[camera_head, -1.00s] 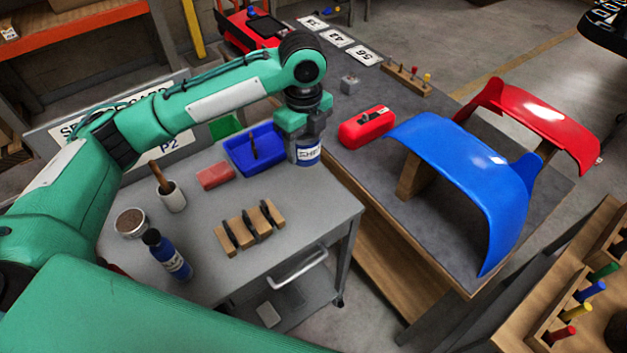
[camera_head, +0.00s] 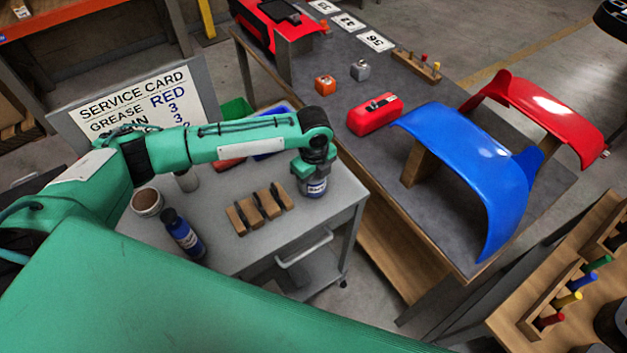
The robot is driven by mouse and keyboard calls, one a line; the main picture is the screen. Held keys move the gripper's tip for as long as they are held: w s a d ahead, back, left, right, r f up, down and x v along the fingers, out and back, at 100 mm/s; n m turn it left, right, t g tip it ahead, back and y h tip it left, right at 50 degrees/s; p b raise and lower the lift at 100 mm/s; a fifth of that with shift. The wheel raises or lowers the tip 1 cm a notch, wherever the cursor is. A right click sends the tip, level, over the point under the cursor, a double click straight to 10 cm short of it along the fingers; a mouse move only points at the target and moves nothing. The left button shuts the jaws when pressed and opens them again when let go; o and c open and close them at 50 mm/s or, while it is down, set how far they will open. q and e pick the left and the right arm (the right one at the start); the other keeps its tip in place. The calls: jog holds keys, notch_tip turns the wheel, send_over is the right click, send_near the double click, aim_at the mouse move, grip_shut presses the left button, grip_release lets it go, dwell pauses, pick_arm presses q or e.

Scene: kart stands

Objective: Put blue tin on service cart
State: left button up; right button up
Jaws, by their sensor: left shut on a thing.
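The blue tin (camera_head: 314,189), with a white label band, shows in the head view below my left gripper (camera_head: 314,176). My left gripper points down and is shut on the tin's top. The tin is over the right part of the grey service cart (camera_head: 262,236), right of the slotted wooden block. I cannot tell whether its base touches the cart top. The gripper hides the tin's upper part. My right gripper is not in view.
On the cart are a slotted wooden block (camera_head: 240,220), a blue bottle (camera_head: 182,234) and a round container (camera_head: 147,201). My left arm partly hides a blue tray (camera_head: 268,155). The workbench beside it holds a red case (camera_head: 375,114) and a blue curved panel (camera_head: 485,172).

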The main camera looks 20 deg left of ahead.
pick_arm(q)
jog(key=shift+f, duration=0.8)
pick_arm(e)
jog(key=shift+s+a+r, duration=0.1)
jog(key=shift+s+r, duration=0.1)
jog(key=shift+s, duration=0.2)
pick_arm(q)
jog(key=o, duration=1.2)
jog(key=shift+f, duration=0.1)
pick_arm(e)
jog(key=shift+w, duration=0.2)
pick_arm(q)
notch_tip(320, 180, up, 12)
jog(key=shift+r+b, duration=0.15)
jog(key=shift+b, duration=0.95)
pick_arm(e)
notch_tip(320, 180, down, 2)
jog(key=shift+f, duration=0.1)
pick_arm(q)
jog(key=shift+r, duration=0.1)
